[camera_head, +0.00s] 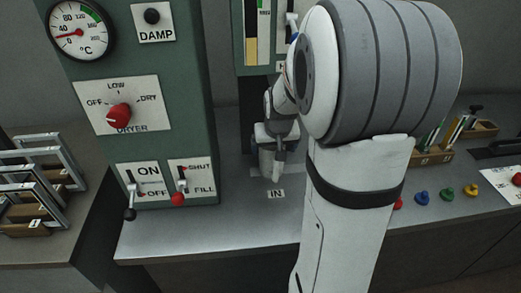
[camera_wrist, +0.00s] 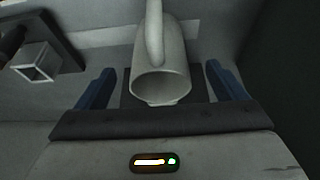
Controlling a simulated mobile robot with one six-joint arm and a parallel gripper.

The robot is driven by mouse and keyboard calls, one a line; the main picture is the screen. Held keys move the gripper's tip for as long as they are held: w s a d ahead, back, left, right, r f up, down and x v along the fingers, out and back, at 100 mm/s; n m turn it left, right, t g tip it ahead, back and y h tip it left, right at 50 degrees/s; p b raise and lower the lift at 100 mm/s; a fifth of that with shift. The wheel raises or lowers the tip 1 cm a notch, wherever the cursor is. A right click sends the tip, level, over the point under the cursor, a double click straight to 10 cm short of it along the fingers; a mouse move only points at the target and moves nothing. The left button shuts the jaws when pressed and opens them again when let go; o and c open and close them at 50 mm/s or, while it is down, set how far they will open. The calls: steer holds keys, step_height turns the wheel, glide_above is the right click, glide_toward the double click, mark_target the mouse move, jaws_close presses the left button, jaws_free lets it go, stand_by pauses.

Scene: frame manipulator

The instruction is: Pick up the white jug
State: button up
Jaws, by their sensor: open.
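The white jug (camera_wrist: 174,57) is in the wrist view, its round open mouth facing the camera and its handle running up toward the top edge. My gripper (camera_wrist: 161,91) is open, with one dark blue finger on each side of the jug and a visible gap to each. In the head view my arm reaches down behind the control panel's right edge, close to the counter label "IN" (camera_head: 276,194). There I cannot clearly tell the jug from my pale wrist parts.
A green control panel (camera_head: 195,75) with a dial, knob and levers stands left of my arm. Metal frames (camera_head: 40,165) are at far left. Coloured knobs (camera_head: 447,194) and a wooden holder (camera_head: 436,156) are at right. The grey counter (camera_head: 185,232) is bare in front of the panel.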

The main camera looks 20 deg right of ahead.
steer(key=x, duration=0.7)
steer(key=shift+w+d+f+p, duration=0.15)
steer(key=shift+w+d+p, duration=0.1)
steer(key=shift+w+p, duration=0.15)
steer(key=c, duration=1.3)
steer(key=shift+o, duration=0.2)
